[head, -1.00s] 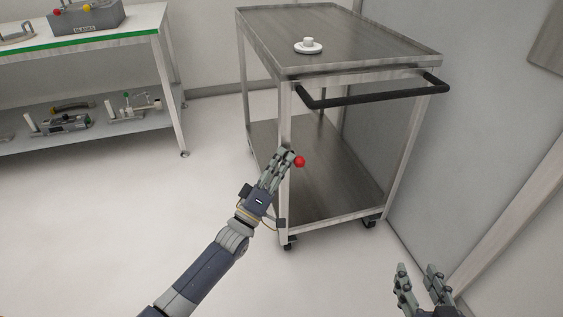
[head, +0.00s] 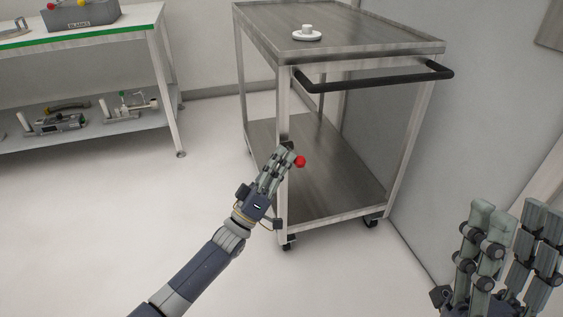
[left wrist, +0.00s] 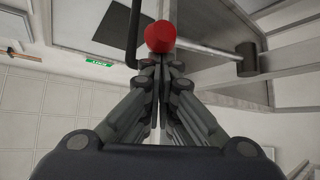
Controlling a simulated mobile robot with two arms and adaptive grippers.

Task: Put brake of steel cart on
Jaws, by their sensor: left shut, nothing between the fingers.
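The steel cart (head: 330,172) stands in front of me, with two shelves, a black push handle (head: 375,80) and dark wheels. A red knob (head: 300,161) shows beside the cart's near left post. In the left wrist view the red knob (left wrist: 160,37) is just beyond my fingertips, and a thin metal rod (left wrist: 208,50) runs from it to a dark cylinder (left wrist: 248,58). My left gripper (head: 287,150) is shut and empty, its tips at or very near the knob; contact is unclear. My right gripper (head: 510,215) is open and empty at the lower right.
A small white round object (head: 307,33) sits on the cart's top shelf. A table (head: 80,41) with a grey box (head: 80,15) and a lower shelf of equipment stands at the left. A wall (head: 480,110) is close on the cart's right. The floor at the left is clear.

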